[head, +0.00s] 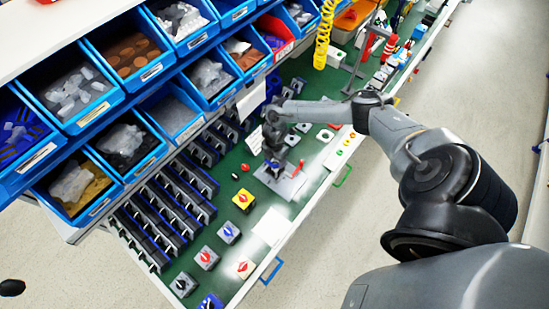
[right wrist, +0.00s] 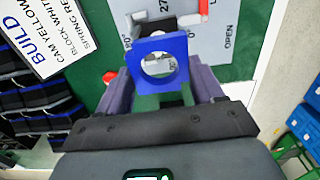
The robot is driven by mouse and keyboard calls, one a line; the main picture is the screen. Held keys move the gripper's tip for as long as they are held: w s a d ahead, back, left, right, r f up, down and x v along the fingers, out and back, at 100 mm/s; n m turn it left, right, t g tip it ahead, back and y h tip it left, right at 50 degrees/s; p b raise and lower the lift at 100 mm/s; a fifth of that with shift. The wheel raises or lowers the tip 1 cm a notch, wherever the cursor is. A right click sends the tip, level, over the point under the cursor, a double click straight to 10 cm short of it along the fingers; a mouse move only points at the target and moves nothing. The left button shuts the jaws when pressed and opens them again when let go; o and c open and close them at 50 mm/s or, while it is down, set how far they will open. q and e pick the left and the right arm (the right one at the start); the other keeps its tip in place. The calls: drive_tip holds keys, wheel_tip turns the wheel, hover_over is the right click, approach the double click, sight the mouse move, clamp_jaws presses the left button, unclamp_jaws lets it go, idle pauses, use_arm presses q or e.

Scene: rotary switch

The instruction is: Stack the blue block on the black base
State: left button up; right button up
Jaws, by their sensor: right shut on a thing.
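The blue block (right wrist: 178,47) is a square piece with a large round hole, seen face-on in the right wrist view. My right gripper (right wrist: 160,92) is shut on its near part, with the fingers on both sides. In the head view my right gripper (head: 274,160) is low over a light grey plate on the green bench. In the right wrist view a dark piece (right wrist: 190,21), possibly the black base, shows just beyond the block and is partly hidden by it. I cannot tell whether the block touches it. My left gripper does not clearly show.
Several finished switches in yellow, grey and white (head: 243,200) stand left of the plate. Racks of dark parts (head: 165,215) and blue bins (head: 80,95) line the left side. A printed sign (right wrist: 40,35) stands near the gripper. A white sheet (head: 271,226) lies on the bench's front.

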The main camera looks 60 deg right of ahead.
drive_tip(key=shift+f+b, duration=0.35)
drive_tip(key=shift+f, duration=0.05)
drive_tip(key=shift+f+b, duration=0.5)
drive_tip(key=shift+f, duration=0.15)
drive_tip(key=shift+f+b, duration=0.6)
drive_tip(key=shift+f, duration=0.2)
drive_tip(key=o, duration=1.1)
drive_tip(key=shift+r, duration=0.1)
